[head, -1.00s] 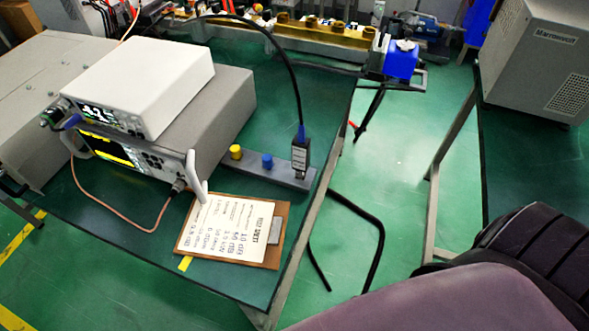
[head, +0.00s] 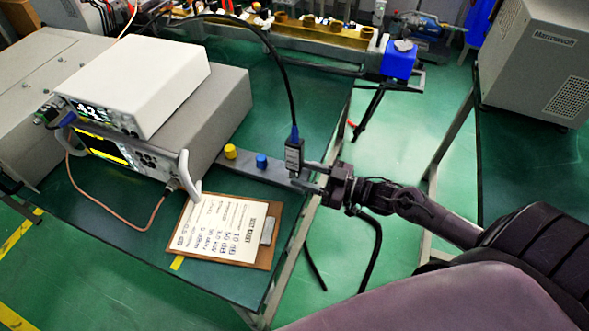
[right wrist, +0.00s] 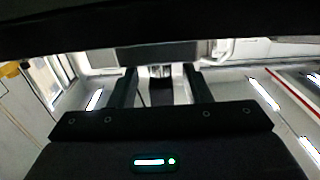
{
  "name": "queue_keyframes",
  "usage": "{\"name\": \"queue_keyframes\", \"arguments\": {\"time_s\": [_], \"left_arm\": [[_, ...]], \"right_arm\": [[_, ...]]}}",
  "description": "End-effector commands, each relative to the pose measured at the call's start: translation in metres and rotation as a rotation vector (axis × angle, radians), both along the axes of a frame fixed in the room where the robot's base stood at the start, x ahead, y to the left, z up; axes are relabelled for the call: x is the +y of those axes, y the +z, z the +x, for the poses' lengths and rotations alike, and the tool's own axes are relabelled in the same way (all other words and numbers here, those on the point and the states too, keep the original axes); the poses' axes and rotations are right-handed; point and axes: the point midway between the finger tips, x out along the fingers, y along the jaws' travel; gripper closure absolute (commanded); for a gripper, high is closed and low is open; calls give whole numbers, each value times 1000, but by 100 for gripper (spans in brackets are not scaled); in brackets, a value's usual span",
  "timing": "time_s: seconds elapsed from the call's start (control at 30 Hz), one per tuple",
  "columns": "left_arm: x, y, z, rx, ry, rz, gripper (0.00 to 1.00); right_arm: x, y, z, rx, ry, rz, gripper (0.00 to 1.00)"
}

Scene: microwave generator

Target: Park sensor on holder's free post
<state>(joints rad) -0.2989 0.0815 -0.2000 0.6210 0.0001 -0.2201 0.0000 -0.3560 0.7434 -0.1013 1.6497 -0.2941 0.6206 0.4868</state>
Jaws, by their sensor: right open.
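The sensor (head: 294,157) is a small black box with a pale label and a black cable rising from its blue top. It stands upright at the right end of the grey holder bar (head: 274,173); whether it is seated on a post there is hidden. The holder also carries a yellow-capped post (head: 230,152) and a blue-capped post (head: 262,161). My right gripper (head: 302,174) is open, reaching in from the right with its fingers at the sensor's lower part. In the right wrist view, a dark body (right wrist: 161,90) shows between the fingers. My left gripper is not in view.
Stacked instruments (head: 140,80), a white box on a grey one with a screen, stand left of the holder. A clipboard with a printed sheet (head: 228,228) lies in front. The black cable (head: 270,50) arches over the green table. The table's right edge is close to the sensor.

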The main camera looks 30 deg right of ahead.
Motion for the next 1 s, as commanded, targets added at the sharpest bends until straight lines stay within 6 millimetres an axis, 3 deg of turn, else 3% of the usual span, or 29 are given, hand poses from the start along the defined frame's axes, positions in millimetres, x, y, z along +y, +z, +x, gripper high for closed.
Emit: {"name": "queue_keyframes", "arguments": {"time_s": [0.2,0.57,0.9,1.0], "left_arm": [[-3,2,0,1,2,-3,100],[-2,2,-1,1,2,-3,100],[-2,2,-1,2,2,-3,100],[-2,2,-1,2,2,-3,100]], "right_arm": [[17,1,21,-1,-1,1,56],[21,-1,25,2,-1,-1,56],[21,-1,25,1,-2,-2,99],[21,0,25,2,-4,-1,99]]}}
